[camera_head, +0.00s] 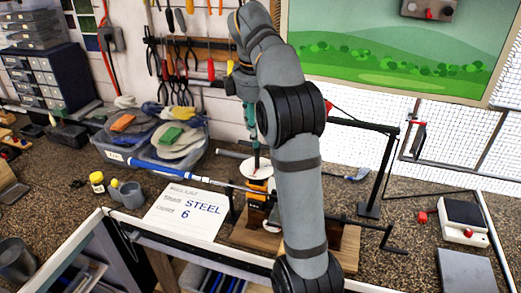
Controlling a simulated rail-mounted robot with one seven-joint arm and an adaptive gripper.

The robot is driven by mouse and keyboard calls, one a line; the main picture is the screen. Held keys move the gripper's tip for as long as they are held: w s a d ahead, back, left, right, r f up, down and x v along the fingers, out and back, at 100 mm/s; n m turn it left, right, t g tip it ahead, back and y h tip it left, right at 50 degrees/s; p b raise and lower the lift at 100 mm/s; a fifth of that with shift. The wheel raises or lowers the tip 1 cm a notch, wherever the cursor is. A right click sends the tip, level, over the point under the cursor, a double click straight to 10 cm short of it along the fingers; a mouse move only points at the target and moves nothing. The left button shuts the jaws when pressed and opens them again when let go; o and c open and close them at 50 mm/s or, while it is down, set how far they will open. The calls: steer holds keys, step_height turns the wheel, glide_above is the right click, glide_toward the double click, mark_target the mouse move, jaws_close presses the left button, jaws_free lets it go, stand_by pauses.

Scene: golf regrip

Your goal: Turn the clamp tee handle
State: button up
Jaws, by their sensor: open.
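The clamp (258,187) stands on a wooden base (243,234) near the bench's front edge, with orange parts and a pale round piece at its top. A golf club with a blue grip (155,168) runs through the clamp area, its grip end pointing left. My gripper (255,152) points down just above the clamp and is open. The fingers are small and seen edge-on, so I cannot tell whether they touch the clamp.
A white "STEEL 6" card (185,212) lies left of the clamp. A bin (150,152) of rags is behind it. A black stand (370,209) rises to the right, and a scale (463,217) sits farther right.

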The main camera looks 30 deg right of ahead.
mark_target(260, 144)
step_height(260, 144, down, 5)
steer(key=shift+d+r+b, duration=0.15)
steer(key=shift+r+b, duration=0.05)
steer(key=shift+b, duration=0.65)
steer(key=shift+w+d+f, duration=0.15)
steer(key=shift+w+f, duration=0.1)
steer(key=shift+f, duration=0.35)
steer(key=shift+c, duration=1.4)
steer(key=shift+r, duration=0.1)
jaws_close()
